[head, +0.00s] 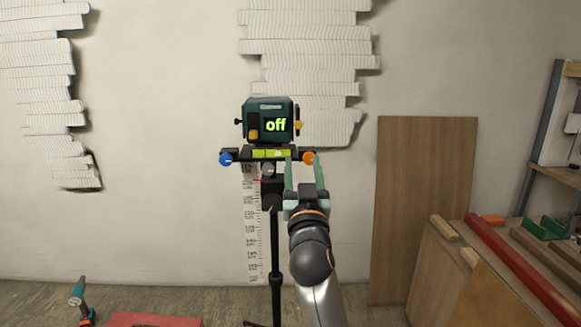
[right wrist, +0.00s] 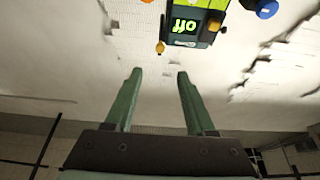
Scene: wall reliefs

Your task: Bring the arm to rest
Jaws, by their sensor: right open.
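My right gripper (head: 304,172) is raised in front of the tripod device, its two green fingers apart with nothing between them. In the right wrist view the same gripper (right wrist: 155,75) is open and empty, with pale wall beyond the fingers. The dark green device (head: 270,120) shows "off" in green on its screen and stands on a tripod (head: 275,245). It also appears upside down in the right wrist view (right wrist: 190,22), beyond the fingertips. In the head view the fingers overlap the area beside the orange knob (head: 309,158); contact cannot be told. My left gripper is not in view.
White layered reliefs (head: 305,60) are on the wall. A blue knob (head: 226,158) and a measuring scale (head: 251,235) are at the tripod. A brown board (head: 424,200) leans at right, near a bench with a red bar (head: 520,265). A teal tool (head: 80,300) is at lower left.

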